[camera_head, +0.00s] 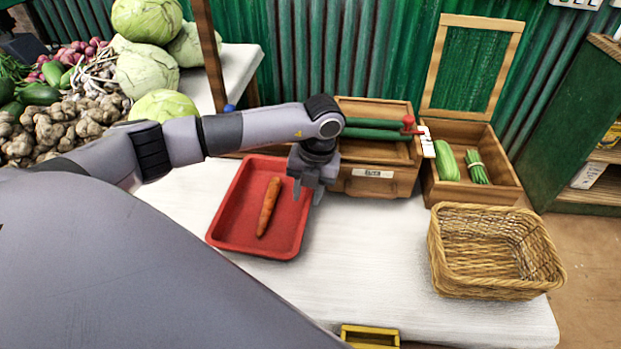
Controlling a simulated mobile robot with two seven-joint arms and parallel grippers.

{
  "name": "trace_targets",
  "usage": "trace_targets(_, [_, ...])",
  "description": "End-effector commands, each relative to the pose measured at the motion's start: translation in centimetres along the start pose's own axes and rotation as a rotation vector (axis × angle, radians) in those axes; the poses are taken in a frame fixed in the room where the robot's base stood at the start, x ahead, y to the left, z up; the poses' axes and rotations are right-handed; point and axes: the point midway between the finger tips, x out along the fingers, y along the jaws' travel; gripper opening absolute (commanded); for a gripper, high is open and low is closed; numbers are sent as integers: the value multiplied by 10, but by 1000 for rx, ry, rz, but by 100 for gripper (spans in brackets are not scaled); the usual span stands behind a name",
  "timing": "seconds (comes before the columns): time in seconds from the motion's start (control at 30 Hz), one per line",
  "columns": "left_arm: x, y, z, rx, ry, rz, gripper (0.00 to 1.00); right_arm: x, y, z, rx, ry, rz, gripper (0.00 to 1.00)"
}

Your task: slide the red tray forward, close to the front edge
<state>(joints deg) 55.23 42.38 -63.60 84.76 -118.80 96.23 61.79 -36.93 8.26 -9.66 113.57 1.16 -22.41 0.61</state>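The red tray (286,238) lies on the white table, left of the middle of the view. A single orange carrot (268,207) lies in it. My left arm comes in from the left and passes over the tray's far side. My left gripper (306,196) points down at the tray's right rim, near its far right corner. Its fingers look parted, one on each side of the rim. I cannot tell whether they touch the rim. My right gripper is not in view.
A wooden drawer box (372,186) stands just behind and right of the tray. An open wooden crate (441,190) holds green vegetables, and a wicker basket (492,287) stands at the right. A yellow object (370,336) shows at the front edge. The table (365,275) is clear between tray and basket.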

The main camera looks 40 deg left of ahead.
Motion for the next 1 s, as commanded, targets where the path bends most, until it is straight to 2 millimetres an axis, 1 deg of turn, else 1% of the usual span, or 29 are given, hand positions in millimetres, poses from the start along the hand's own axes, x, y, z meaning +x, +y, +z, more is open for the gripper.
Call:
trace_targets(0.03, [7, 0, -1, 1, 2, 0, 34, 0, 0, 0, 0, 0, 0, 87])
trace_targets(0.2, [18, 0, 0, 1, 1, 0, 34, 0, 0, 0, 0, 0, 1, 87])
trace_targets(0.5, [20, 0, 0, 2, 0, -1, 34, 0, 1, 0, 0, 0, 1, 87])
trace_targets(0.53, [20, 0, 0, 2, 0, -1, 28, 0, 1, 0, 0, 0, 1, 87])
trace_targets(0.57, [20, 0, 0, 2, 0, -1, 18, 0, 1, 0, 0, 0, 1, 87])
trace_targets(0.6, [20, 0, 0, 2, 0, -1, 5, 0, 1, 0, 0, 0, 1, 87])
trace_targets(0.63, [20, -1, 0, 2, 0, -1, 0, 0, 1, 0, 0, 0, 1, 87])
trace_targets(1.0, [20, 0, 0, 2, 0, -1, 0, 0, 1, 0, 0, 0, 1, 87])
